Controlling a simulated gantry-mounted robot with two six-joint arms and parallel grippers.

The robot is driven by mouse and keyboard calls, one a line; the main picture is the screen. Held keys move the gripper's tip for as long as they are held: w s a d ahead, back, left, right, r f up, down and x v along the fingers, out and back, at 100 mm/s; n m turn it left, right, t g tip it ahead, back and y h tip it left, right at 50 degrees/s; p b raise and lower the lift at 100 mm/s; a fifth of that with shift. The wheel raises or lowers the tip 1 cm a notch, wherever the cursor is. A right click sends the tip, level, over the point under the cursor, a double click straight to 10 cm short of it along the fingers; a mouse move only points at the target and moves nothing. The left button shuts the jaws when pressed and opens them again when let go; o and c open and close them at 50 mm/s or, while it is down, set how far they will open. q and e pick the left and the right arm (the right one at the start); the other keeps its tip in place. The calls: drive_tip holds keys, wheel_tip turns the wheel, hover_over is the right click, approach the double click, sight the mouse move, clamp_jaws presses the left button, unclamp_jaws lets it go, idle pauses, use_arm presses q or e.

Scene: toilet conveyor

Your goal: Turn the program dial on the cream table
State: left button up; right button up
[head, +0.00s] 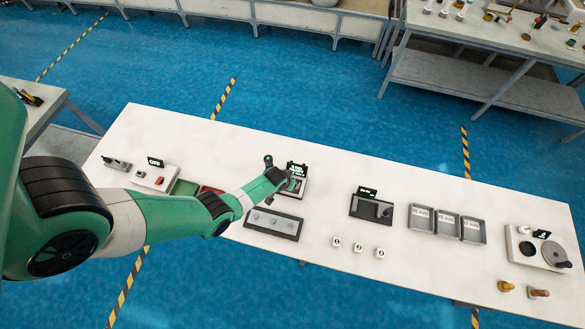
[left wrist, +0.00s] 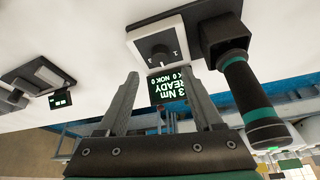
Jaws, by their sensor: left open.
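The program dial (left wrist: 160,53) is a dark round knob on a white-faced unit (left wrist: 143,39), with small number marks around it, in the left wrist view. A black display (left wrist: 168,86) beside it reads 3 Nm, READY, OK 0, NOK 0, upside down. My left gripper (left wrist: 158,74) is open and empty, its fingertips close to the dial; I cannot tell whether they touch it. In the head view the left gripper (head: 288,182) is over the unit and hides the dial; the display (head: 298,170) shows behind it. The cream table (head: 330,205) holds the unit. My right gripper is not in view.
A black-and-green-handled tool (left wrist: 248,97) sits in a black holder right beside the dial unit in the wrist view. A grey plate (head: 273,223) lies in front of the unit. Three small numbered blocks (head: 357,247), a dark device (head: 371,208) and grey trays (head: 447,222) stand to the right.

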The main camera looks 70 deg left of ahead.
use_arm(q)
drive_tip(key=b+x, duration=0.4)
drive_tip(key=x, duration=0.2)
drive_tip(key=shift+a+f+b, duration=0.1)
drive_tip(key=shift+f+b, duration=0.1)
drive_tip(key=shift+b, duration=0.1)
drive_tip(key=shift+r, duration=0.1)
clamp_jaws()
